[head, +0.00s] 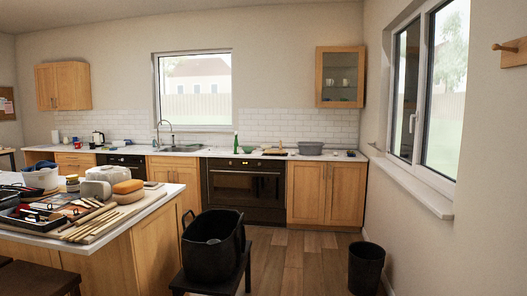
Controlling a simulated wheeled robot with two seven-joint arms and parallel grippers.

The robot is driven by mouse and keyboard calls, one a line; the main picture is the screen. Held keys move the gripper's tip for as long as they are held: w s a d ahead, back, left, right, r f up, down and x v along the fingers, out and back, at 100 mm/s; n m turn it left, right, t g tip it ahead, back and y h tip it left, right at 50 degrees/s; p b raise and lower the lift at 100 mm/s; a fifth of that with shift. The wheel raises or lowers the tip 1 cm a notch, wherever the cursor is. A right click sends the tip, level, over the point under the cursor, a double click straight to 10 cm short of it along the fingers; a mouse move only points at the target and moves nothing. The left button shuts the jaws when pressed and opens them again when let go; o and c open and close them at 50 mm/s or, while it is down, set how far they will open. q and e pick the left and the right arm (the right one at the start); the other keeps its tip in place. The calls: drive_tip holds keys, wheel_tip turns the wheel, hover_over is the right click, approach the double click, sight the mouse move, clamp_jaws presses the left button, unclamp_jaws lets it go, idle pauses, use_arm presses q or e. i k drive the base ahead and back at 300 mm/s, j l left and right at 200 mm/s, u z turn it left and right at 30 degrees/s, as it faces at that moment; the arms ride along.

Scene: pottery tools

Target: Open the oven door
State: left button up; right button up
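The oven (243,188) is a black built-in unit under the back counter, in the middle of the head view. Its door (232,187) has a dark glass window and a handle bar along the top, and it looks shut. The lower left part of the oven front is partly hidden by a black tub standing nearer to me. Neither of my grippers shows in the head view.
The black tub (208,250) sits on a dark stool (243,270) in front of me. An island (155,230) with pottery tools stands at the left. A black bin (366,268) stands by the right wall. Wooden floor (305,262) is clear between stool and bin.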

sight(229, 186)
drive_tip(key=i+l+z, duration=0.25)
drive_tip(key=i, duration=1.05)
drive_tip(key=i+j+z, duration=0.3)
drive_tip(key=i, duration=1)
drive_tip(key=i+u, duration=0.1)
drive_tip(key=i, duration=0.5)
drive_tip(key=i+l, duration=0.15)
drive_tip(key=i, duration=0.4)
drive_tip(key=i+l+u, duration=0.15)
drive_tip(key=i, duration=0.45)
drive_tip(key=i+l+u, duration=0.1)
drive_tip(key=i, duration=0.5)
drive_tip(key=i+j+u, duration=0.25)
drive_tip(key=i, duration=0.9)
drive_tip(key=i+l+u, duration=0.1)
drive_tip(key=i+u, duration=0.2)
drive_tip(key=i, duration=0.8)
